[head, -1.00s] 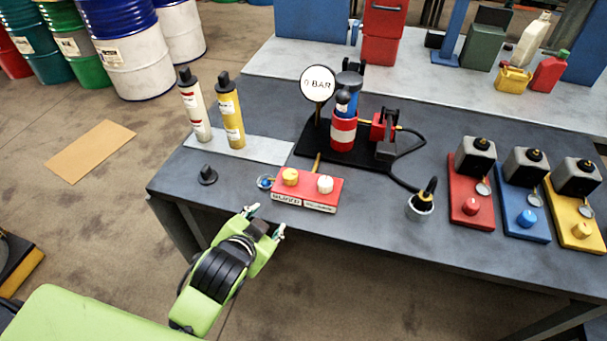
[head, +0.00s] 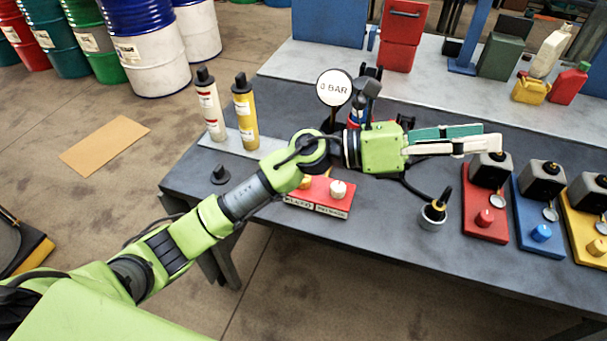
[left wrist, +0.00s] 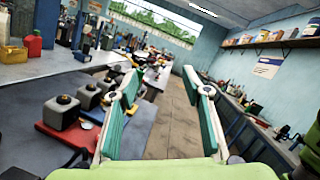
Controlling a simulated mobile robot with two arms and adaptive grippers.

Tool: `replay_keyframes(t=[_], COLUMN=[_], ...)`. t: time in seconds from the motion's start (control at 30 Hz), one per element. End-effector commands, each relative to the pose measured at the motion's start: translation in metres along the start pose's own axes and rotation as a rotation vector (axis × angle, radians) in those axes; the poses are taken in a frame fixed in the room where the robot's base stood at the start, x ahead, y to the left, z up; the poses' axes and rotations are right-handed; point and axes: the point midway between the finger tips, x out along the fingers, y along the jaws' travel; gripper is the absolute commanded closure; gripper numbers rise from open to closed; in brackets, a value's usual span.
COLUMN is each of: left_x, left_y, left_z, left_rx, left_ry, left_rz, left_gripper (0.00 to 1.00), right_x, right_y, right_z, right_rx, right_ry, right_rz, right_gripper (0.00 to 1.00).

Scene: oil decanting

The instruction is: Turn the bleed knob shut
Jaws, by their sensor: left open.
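The red valve block (head: 325,193) lies near the table's front edge in the head view, with a yellow knob (head: 305,183) on its left and a white knob (head: 338,189) on its right. Small labels on its front are too blurred to read surely. My left arm crosses above the block and partly hides its left end and yellow knob. My left gripper (head: 488,138) is open and empty, up and right of the block, its fingers pointing right near the red unit. In the left wrist view, the open fingers (left wrist: 165,85) have nothing between them. My right gripper is not in view.
A round gauge reading 0 BAR (head: 334,88) stands behind my arm. A black fitting sits in a grey cup (head: 433,217). Red (head: 485,228), blue (head: 541,238) and yellow units stand at the right. Two cartridges (head: 246,118) stand at the left.

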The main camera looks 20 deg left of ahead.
Motion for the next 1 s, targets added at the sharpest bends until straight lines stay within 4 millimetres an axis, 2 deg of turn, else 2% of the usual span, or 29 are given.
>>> replay_keyframes(t=[0.07, 0.13, 0.2, 0.27, 0.33, 0.4, 0.5, 0.6, 0.7, 0.77, 0.87, 1.0], left_x=[0.001, -0.013, -0.039, -0.07, -0.115, -0.162, -0.222, -0.264, -0.287, -0.293, -0.297, -0.301], left_y=[0.009, 0.025, 0.049, 0.073, 0.101, 0.124, 0.142, 0.146, 0.146, 0.146, 0.149, 0.158], left_z=[-0.032, -0.059, -0.079, -0.087, -0.085, -0.07, -0.04, -0.013, 0.003, 0.005, 0.0, -0.02], left_rx=[0.197, 0.347, 0.477, 0.57, 0.649, 0.693, 0.703, 0.682, 0.659, 0.65, 0.645, 0.643], left_ry=[0.241, 0.46, 0.685, 0.883, 1.112, 1.323, 1.569, 1.734, 1.82, 1.843, 1.851, 1.848], left_rz=[-0.036, -0.06, -0.071, -0.072, -0.061, -0.041, -0.004, 0.027, 0.047, 0.05, 0.049, 0.047], left_gripper=[0.56, 0.56, 0.56, 0.56, 0.56, 0.56, 0.56, 0.56, 0.56, 0.56, 0.56, 0.56], right_x=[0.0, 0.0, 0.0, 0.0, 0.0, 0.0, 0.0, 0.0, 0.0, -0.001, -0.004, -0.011], right_y=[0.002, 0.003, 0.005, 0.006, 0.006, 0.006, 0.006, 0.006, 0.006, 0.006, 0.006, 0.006], right_z=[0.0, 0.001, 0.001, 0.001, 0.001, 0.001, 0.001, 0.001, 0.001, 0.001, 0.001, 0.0], right_rx=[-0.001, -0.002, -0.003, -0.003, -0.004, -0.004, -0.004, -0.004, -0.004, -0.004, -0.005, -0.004], right_ry=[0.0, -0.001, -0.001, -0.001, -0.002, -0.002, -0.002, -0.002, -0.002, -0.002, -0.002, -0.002], right_rz=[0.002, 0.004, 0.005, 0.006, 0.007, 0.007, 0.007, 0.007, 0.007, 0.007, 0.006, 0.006], right_gripper=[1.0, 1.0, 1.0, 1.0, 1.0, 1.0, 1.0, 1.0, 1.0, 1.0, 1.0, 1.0])
